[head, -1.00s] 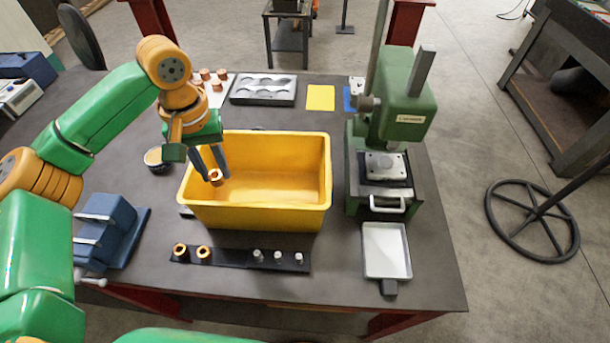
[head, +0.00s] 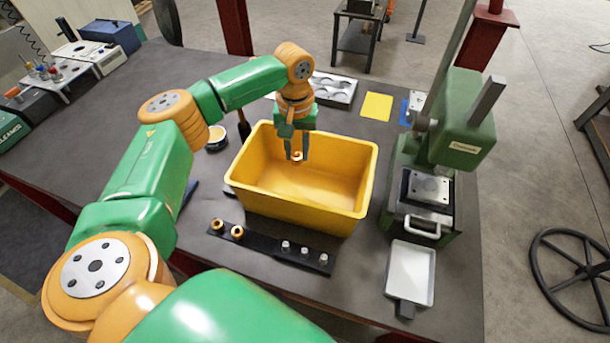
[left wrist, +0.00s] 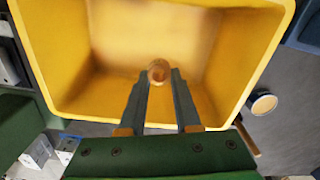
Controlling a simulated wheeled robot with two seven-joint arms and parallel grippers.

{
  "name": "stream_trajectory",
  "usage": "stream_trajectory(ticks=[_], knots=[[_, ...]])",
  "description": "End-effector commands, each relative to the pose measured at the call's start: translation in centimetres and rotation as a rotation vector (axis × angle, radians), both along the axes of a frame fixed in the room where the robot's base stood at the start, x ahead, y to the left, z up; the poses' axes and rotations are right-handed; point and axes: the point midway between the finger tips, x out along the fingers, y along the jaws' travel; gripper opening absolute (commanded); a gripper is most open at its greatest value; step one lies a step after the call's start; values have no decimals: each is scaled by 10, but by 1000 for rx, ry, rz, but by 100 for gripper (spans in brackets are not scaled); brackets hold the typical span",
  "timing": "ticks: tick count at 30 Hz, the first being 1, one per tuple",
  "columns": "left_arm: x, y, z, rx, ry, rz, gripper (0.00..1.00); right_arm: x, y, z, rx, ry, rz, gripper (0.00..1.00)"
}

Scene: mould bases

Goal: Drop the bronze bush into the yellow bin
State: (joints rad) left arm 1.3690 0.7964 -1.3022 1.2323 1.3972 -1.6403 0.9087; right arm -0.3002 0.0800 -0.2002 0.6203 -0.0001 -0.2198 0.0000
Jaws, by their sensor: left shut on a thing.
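The yellow bin (head: 345,221) stands open on the dark table, and it also fills most of the left wrist view (left wrist: 62,100). My left gripper (head: 297,157) reaches in over the bin from its far left side, fingers pointing down. It is shut on the bronze bush (head: 297,156), a small ring-shaped part. In the left wrist view the bush (left wrist: 159,72) sits between the two fingertips, with the bin's inside behind it. The bush appears to be within the bin's opening, above its floor. My right gripper is in neither view.
A black strip (head: 262,241) with two more bronze bushes and several silver pins lies in front of the bin. A green press (head: 455,120) and a white tray (head: 411,272) stand to the right. A small bowl (head: 216,138) is left of the bin.

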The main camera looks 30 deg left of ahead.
Motion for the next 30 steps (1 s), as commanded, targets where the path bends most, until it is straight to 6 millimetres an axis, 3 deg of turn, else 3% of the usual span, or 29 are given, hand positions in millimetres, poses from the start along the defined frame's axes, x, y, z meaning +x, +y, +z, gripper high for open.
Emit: stream_trajectory(ticks=[2, 3, 6, 16, 24, 30], knots=[[0, 0, 0, 0, 0, 0, 0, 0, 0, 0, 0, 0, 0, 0], [0, 0, 0, 0, 0, 0, 40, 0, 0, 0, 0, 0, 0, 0], [0, 0, 0, 0, 0, 0, 66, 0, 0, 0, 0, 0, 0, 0], [1, 0, 4, -1, -3, 0, 66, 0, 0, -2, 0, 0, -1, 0], [1, 0, 56, -2, -5, 1, 66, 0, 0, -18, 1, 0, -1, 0], [0, 0, 72, 0, -1, 0, 66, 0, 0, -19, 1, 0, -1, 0]])
